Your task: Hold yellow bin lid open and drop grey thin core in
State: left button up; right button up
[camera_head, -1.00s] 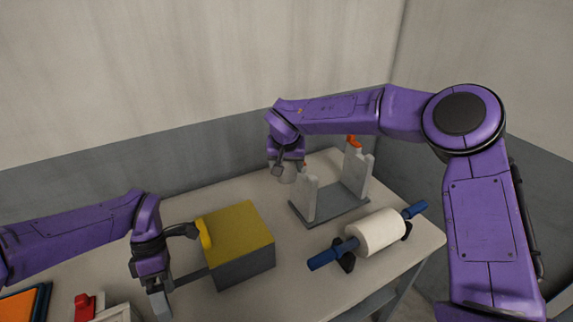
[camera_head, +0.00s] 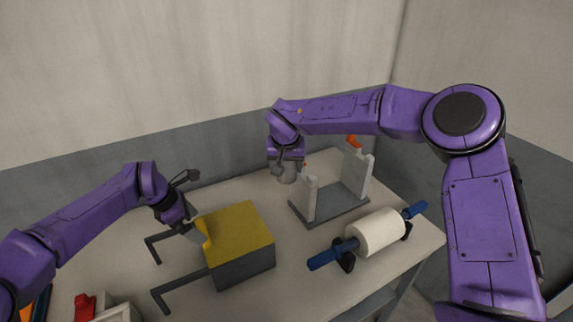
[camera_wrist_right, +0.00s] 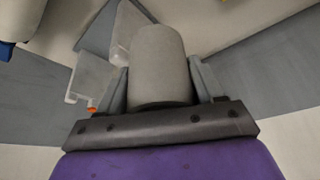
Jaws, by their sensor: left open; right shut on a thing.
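The grey bin with a yellow lid (camera_head: 240,235) stands on the table, and its lid looks shut. A yellow tab (camera_head: 203,232) sticks up at the lid's left edge. My left gripper (camera_head: 195,235) is open, with its fingertips right at this tab; I cannot tell whether they touch it. My right gripper (camera_head: 287,172) is shut on the grey core (camera_wrist_right: 160,65), which fills the space between its fingers in the right wrist view. It holds the core above the back of the table, left of the grey stand.
The grey stand (camera_head: 330,205) with two pale uprights is right of the bin. A white roll on a blue bar (camera_head: 376,232) lies in front of it. Dark bracket arms (camera_head: 178,287) extend left from the bin. A red item (camera_head: 84,306) is at front left.

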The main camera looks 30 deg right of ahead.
aim_at(201, 231)
pick_arm(q)
jog(key=shift+x, duration=2.4)
jog(key=c, duration=0.9)
jog(key=shift+a, duration=0.15)
jog(key=shift+a, duration=0.15)
pick_arm(e)
jog(key=a+f, duration=0.2)
jog(key=a, duration=0.3)
jog(key=a+f, duration=0.3)
jog(key=a, duration=0.2)
jog(key=a+f, duration=0.2)
jog(key=a, duration=0.4)
jog(key=shift+s+f, duration=0.1)
jog(key=shift+f, duration=0.3)
pick_arm(q)
jog(key=a, duration=1.3)
jog(key=shift+w+a+r, duration=0.15)
jog(key=shift+a+r, duration=0.1)
jog(key=shift+a, duration=0.05)
